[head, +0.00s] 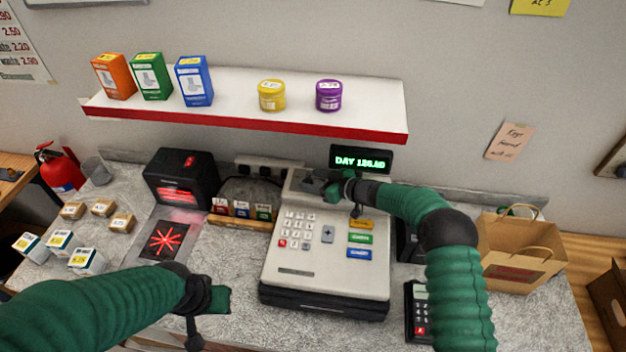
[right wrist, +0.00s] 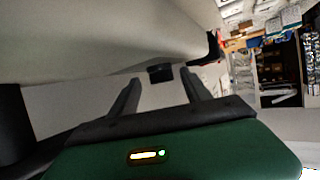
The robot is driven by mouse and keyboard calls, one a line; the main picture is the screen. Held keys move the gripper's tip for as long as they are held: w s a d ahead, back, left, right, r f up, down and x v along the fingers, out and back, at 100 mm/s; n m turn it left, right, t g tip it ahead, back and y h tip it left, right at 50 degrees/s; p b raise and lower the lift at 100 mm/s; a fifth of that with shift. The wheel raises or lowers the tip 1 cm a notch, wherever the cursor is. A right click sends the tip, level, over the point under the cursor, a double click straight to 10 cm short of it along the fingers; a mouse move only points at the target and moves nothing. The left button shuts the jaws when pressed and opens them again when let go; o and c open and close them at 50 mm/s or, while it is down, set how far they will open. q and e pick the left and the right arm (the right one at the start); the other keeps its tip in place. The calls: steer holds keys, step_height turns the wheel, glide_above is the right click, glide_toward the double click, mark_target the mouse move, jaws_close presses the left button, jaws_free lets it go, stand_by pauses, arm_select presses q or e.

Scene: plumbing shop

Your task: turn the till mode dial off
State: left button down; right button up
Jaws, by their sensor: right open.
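The till (head: 315,268) stands on the counter, cream with a dark base, number keys and coloured keys. Its display (head: 360,160) is lit green and reads DAY with a sum that is hard to read. My right gripper (head: 338,188) is at the back left of the till's top, below the display; its fingers are apart in the right wrist view (right wrist: 160,90). A small dark block (right wrist: 160,73) shows beyond and between the fingertips; I cannot tell if it is the mode dial, or if I touch it. My left gripper (head: 218,299) is low at the counter's front, its jaws unclear.
A black scanner box (head: 180,180) and small coloured packs (head: 240,209) are left of the till. A card terminal (head: 418,309) and a paper bag (head: 519,251) are to its right. A shelf (head: 240,112) with boxes and tubs hangs above. Small boxes stand at the counter's left.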

steer(key=shift+d, duration=0.1)
steer(key=shift+s+d+r, duration=0.1)
steer(key=shift+s+d, duration=0.15)
steer(key=b+v, duration=0.4)
steer(key=v, duration=1.2)
